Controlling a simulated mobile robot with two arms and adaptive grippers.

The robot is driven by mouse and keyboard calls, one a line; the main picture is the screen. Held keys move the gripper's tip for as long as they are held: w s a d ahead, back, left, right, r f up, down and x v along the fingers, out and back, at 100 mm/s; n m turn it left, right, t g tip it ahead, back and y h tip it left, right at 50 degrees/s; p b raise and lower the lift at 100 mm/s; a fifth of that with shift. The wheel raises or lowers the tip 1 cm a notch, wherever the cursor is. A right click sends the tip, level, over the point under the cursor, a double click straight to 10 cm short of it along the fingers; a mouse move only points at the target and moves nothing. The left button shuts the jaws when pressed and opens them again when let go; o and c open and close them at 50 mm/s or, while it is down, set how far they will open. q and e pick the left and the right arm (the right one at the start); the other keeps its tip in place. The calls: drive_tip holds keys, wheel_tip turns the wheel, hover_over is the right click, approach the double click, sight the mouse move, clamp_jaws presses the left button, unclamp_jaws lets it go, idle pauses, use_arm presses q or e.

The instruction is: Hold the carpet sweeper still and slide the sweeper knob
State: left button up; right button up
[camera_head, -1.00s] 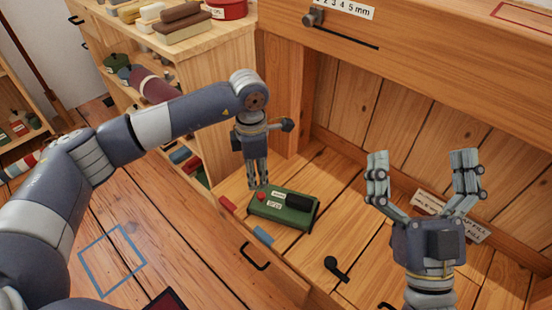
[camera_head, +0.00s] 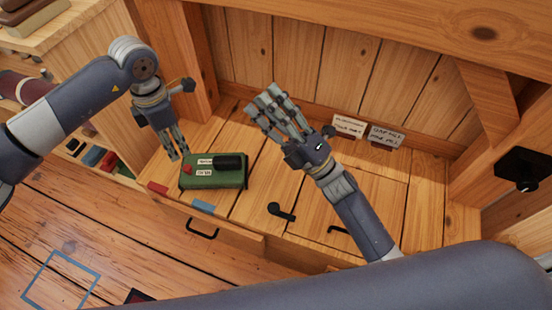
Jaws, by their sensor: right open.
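The carpet sweeper appears to be the green box (camera_head: 228,181) with white labels, lying on the wooden worktop. A small red knob (camera_head: 187,169) is at its left end and a black block (camera_head: 231,162) is on its right part. My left gripper (camera_head: 178,156) points down just behind the sweeper's left end, near the red knob; its fingers are close together, and I cannot tell whether they touch the sweeper. My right gripper (camera_head: 268,103) is open and empty, up and right of the sweeper, its fingers pointing up and left.
A black lever (camera_head: 281,212) lies on the worktop right of the sweeper. Red (camera_head: 157,188) and blue (camera_head: 203,206) tabs mark the front edge. Small cards (camera_head: 386,137) stand along the back wall. A timber post (camera_head: 184,60) rises behind my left gripper.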

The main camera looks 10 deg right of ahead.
drive_tip(key=w+a+f+n+g+y, duration=0.25)
drive_tip(key=f+n+g, duration=0.55)
drive_tip(key=f+n, duration=0.45)
drive_tip(key=n+g+h, duration=0.3)
drive_tip(key=n+g, duration=0.4)
drive_tip(key=n, duration=0.5)
approach(242, 162)
drive_tip(key=shift+a+r, duration=0.4)
drive_tip(key=shift+r, duration=0.2)
drive_tip(key=shift+s+a+f, duration=0.1)
drive_tip(key=a, duration=0.3)
drive_tip(key=w+a, duration=0.1)
drive_tip(key=a, duration=0.6)
drive_tip(key=shift+w+a, duration=0.15)
drive_tip(key=shift+w, duration=0.05)
drive_tip(key=shift+c, duration=0.6)
